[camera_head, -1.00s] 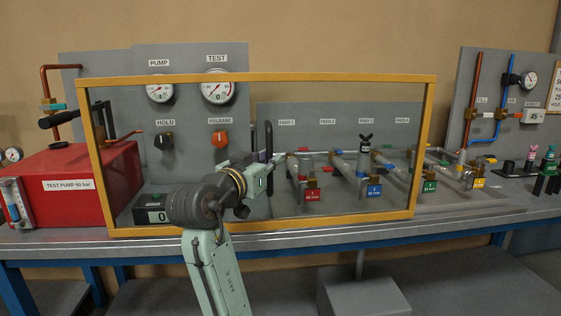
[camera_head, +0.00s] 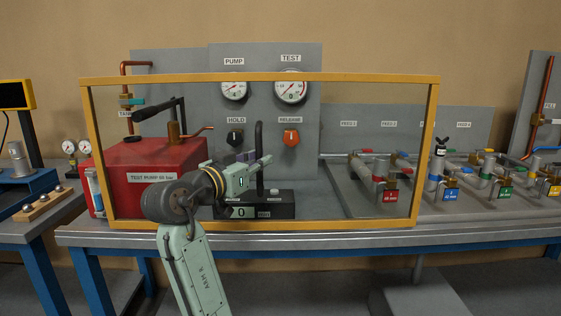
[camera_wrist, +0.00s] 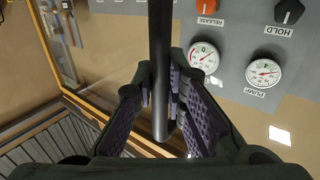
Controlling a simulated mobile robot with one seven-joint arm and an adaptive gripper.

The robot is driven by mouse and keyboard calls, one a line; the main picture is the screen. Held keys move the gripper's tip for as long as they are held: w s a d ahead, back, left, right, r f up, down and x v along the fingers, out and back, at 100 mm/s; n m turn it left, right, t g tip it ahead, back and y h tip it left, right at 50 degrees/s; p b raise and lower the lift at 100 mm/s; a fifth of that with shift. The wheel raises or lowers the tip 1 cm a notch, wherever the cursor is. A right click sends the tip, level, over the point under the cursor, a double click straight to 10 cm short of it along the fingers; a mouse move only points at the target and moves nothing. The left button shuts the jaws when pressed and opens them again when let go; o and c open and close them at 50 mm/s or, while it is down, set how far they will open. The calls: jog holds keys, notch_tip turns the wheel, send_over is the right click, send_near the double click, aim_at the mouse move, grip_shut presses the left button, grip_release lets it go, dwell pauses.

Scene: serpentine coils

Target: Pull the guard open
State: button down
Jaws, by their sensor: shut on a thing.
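The guard (camera_head: 270,78) is a clear panel in a yellow frame, upright in front of the bench in the head view. Its frame edge also shows in the wrist view (camera_wrist: 84,106). It stands in front of the red test pump and the gauge panel. The valve coils at the right lie beyond its right edge, except the first one. The guard's black upright handle (camera_head: 259,145) crosses the wrist view (camera_wrist: 160,50). My gripper (camera_head: 264,162) is shut around this handle, with a ridged finger on each side of it.
Behind the guard are the red test pump (camera_head: 140,190), the gauge panel (camera_head: 262,110) and a small display box (camera_head: 268,205). Several valves with coloured tags, such as the blue tag (camera_head: 450,195), stand uncovered at the right. Another bench (camera_head: 25,218) stands at the left.

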jog(key=a, duration=1.4)
jog(key=shift+s+a, duration=0.15)
jog(key=shift+s, duration=0.1)
jog(key=c, duration=1.6)
grip_release()
jog(key=v, duration=1.2)
